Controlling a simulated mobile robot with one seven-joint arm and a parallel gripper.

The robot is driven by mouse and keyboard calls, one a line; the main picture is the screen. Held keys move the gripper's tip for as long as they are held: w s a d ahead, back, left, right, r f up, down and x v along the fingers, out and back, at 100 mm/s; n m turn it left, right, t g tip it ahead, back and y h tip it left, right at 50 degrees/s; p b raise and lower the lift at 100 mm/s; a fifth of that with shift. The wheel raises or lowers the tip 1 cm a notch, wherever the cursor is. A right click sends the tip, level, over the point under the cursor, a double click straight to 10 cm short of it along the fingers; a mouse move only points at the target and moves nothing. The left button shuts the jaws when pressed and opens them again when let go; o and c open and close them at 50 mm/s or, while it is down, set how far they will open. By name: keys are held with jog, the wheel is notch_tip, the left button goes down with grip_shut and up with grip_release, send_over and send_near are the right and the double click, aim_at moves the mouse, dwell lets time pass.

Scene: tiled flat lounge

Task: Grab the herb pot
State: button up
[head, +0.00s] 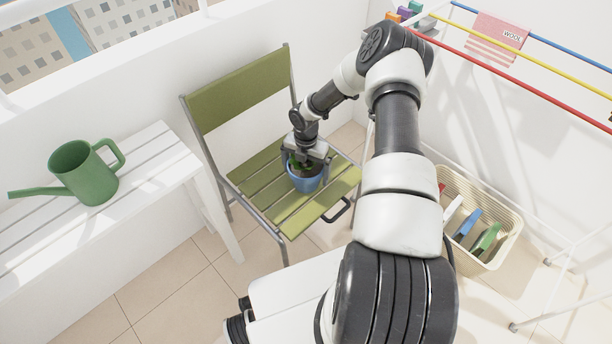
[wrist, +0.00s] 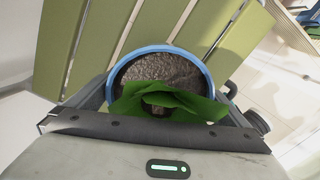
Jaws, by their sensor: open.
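The herb pot (head: 304,180) is a blue pot with dark soil and green leaves, standing upright on the seat of a green slatted chair (head: 245,180). In the wrist view the herb pot (wrist: 207,76) shows from above, its blue rim round the soil and its leaves nearest my gripper. My gripper (head: 306,158) is directly above and at the pot, pointing down. In the wrist view my gripper (wrist: 160,112) is open, with a dark finger at each side of the pot's near part. Whether either finger touches the pot cannot be told.
A green watering can (head: 85,172) stands on a white slatted bench (head: 150,160) at left. A cream basket (head: 490,258) with several coloured items is on the floor at right, below a drying rack (head: 520,85) with coloured rails. Tiled floor (head: 160,290) shows in front.

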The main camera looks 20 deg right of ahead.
jog(key=shift+c, duration=0.3)
jog(key=c, duration=1.1)
jog(key=shift+c, duration=1)
jog(key=shift+r, duration=0.2)
